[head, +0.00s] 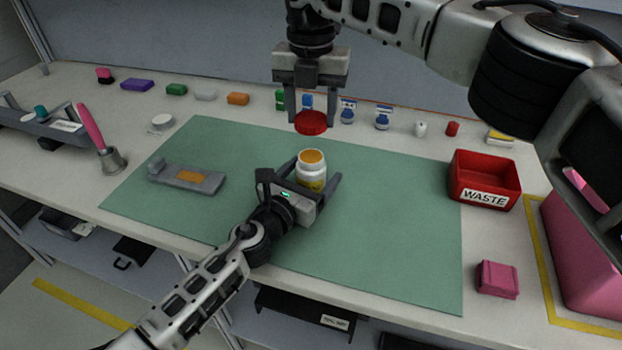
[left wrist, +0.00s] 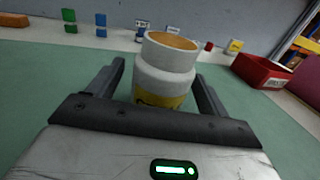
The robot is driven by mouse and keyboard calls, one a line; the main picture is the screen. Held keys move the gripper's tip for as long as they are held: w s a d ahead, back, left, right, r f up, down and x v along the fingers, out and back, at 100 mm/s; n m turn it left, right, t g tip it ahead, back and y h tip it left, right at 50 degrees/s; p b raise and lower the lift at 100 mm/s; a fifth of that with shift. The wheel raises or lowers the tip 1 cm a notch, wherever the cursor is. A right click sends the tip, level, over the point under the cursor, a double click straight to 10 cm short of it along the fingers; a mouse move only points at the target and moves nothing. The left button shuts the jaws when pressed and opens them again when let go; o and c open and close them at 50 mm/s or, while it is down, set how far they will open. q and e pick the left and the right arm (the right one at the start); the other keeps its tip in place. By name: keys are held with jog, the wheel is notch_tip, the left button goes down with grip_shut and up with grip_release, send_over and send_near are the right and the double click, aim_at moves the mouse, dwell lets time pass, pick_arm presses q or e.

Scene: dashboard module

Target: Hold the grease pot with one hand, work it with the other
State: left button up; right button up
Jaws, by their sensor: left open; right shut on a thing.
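The grease pot (head: 312,170) is a white jar with a yellow label and an open mouth showing orange grease. It stands upright on the green mat (head: 400,230). My left gripper (head: 318,185) is open, with its fingers on either side of the pot; the left wrist view shows the pot (left wrist: 166,75) between the fingers, apparently with gaps. My right gripper (head: 310,120) is shut on a red lid (head: 311,123) and holds it above the pot, clear of its mouth.
A grey fixture with an orange patch (head: 188,177) lies on the mat's left. A red waste bin (head: 484,180) and a pink block (head: 497,279) stand at the right. A brush with a pink handle (head: 91,126) stands at the left. Several small items line the back.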

pick_arm(q)
jog(key=c, duration=1.5)
pick_arm(e)
send_over(311, 156)
jog(key=shift+w+f, duration=0.1)
jog(key=shift+f, duration=2.4)
jog(key=shift+f, duration=0.9)
jog(key=shift+f, duration=0.55)
